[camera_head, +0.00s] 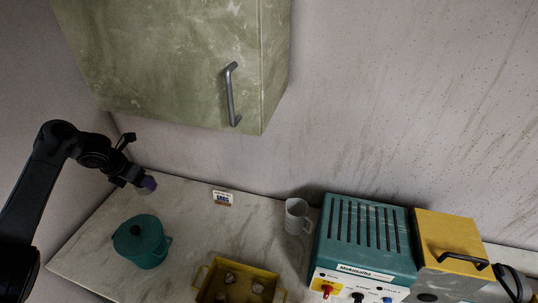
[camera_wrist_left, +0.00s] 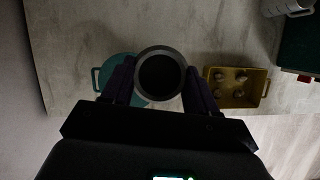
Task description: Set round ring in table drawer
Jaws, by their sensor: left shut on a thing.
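My left gripper (camera_head: 148,183) is at the far left, raised over the back left of the worktop. In the left wrist view its two fingers (camera_wrist_left: 160,88) are shut on the round ring (camera_wrist_left: 160,50), a grey round rim with a dark middle, held between the fingertips. In the head view only a small greyish part of the ring (camera_head: 145,190) shows below the purple fingertips. It appears to be above the worktop, clear of other things. No table drawer can be made out in either view. My right gripper is not in view.
On the pale worktop (camera_head: 186,215) stand a teal pot (camera_head: 147,242), a yellow tray (camera_head: 209,279) with several lumps, a small sign (camera_head: 222,198), a grey mug (camera_head: 297,216), a teal machine (camera_head: 365,243) and a yellow box (camera_head: 448,232). A green cabinet (camera_head: 170,55) hangs above.

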